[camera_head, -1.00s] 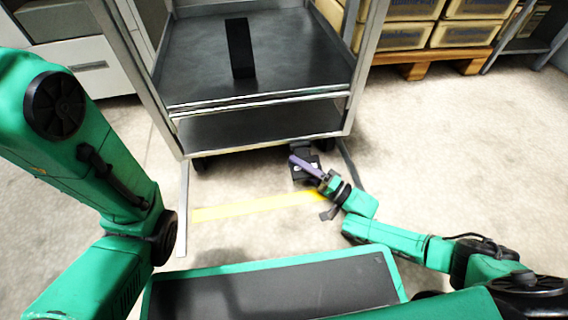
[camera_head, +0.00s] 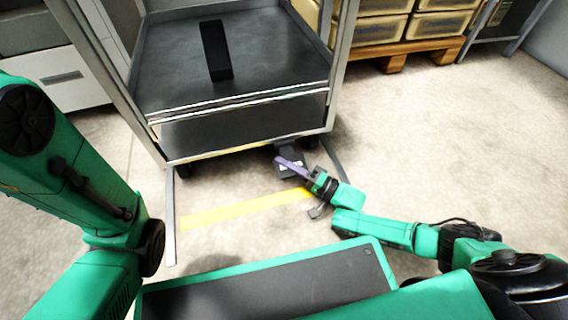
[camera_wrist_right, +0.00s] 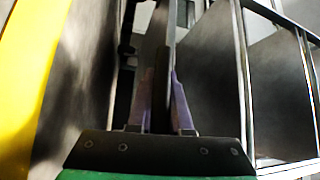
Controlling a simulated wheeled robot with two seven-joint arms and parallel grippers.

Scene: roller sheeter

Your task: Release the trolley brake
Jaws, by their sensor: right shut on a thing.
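The trolley (camera_head: 240,108) is a metal-framed cart with dark shelves, standing in front of me. A small dark brake unit (camera_head: 291,153) sits low at its front right, below the bottom shelf. My right gripper (camera_head: 287,162), with purple fingers, is at this unit and partly covers it. In the right wrist view, the fingers of my right gripper (camera_wrist_right: 163,95) are closed on a thin dark upright part, the brake lever (camera_wrist_right: 161,75). Its exact shape and position are hard to make out. My left arm shows at the left, but its gripper is out of view.
A black upright block (camera_head: 216,50) stands on the trolley's shelf. A yellow floor stripe (camera_head: 235,208) runs in front of the trolley. Yellowish bins (camera_head: 380,30) stand on a wooden pallet (camera_head: 395,62) behind at right. The floor at right is clear.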

